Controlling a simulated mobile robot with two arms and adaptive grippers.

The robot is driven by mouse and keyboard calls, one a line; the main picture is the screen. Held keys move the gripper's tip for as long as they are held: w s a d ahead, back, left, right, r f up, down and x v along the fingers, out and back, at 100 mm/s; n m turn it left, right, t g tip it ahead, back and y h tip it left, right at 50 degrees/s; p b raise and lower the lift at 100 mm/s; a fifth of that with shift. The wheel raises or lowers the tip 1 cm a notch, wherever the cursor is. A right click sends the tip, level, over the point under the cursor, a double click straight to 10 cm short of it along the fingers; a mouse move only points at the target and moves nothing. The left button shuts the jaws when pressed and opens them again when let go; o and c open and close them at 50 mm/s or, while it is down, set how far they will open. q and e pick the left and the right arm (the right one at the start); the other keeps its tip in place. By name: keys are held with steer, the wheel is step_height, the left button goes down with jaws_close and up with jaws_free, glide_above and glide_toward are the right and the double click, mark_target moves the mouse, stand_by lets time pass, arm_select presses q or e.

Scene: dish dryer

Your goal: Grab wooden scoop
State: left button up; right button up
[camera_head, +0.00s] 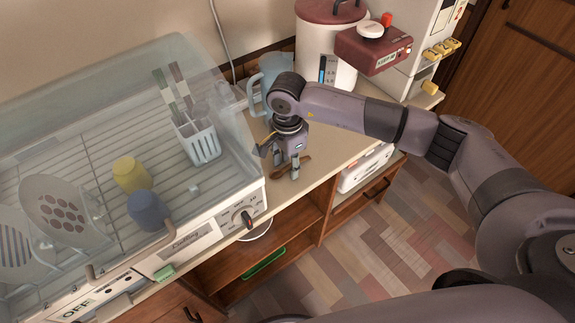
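The wooden scoop (304,160) is a small brown thing lying on the beige counter, right of the dish dryer. My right gripper (287,168) points down at it from above. Its two fingers stand apart on either side of part of the scoop and partly hide it. I cannot make out contact between the fingers and the wood. My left gripper is not in view.
The dish dryer (176,243) with its clear cover holds plates, two cups and a cutlery basket (203,146). A blue pitcher (270,66) and a white-and-red water boiler (318,48) stand behind the gripper. The counter's front edge is close to the scoop.

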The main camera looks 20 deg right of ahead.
jaws_close()
stand_by(0.4)
steer(key=shift+r, duration=0.1)
